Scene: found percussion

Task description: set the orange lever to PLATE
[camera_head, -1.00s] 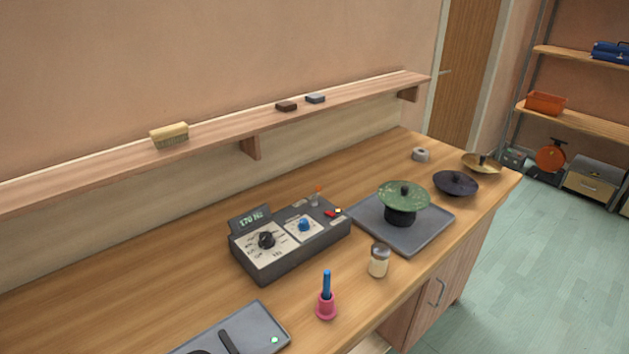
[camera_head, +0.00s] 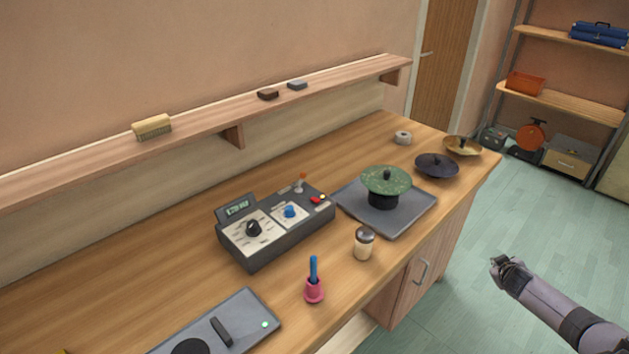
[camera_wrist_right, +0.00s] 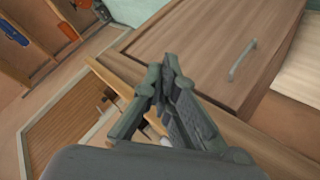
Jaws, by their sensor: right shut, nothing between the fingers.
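The orange lever (camera_head: 303,176) is a small orange-tipped toggle at the far right end of the grey control box (camera_head: 275,232) on the workbench. Its label is too small to read, so I cannot tell its setting. The box also carries a black knob, a blue knob, a red part and a tilted display. My right gripper (camera_head: 508,264) is in front of the bench at the right, over the floor, well away from the lever. In the right wrist view, its fingers (camera_wrist_right: 168,72) are shut and empty. My left gripper is not in view.
A green disc (camera_head: 386,179) sits on a black stand on a grey plate (camera_head: 413,216) right of the box. A jar (camera_head: 364,244) and a pink holder (camera_head: 314,291) with a blue stick stand in front. A wall shelf (camera_head: 206,127) runs behind the bench.

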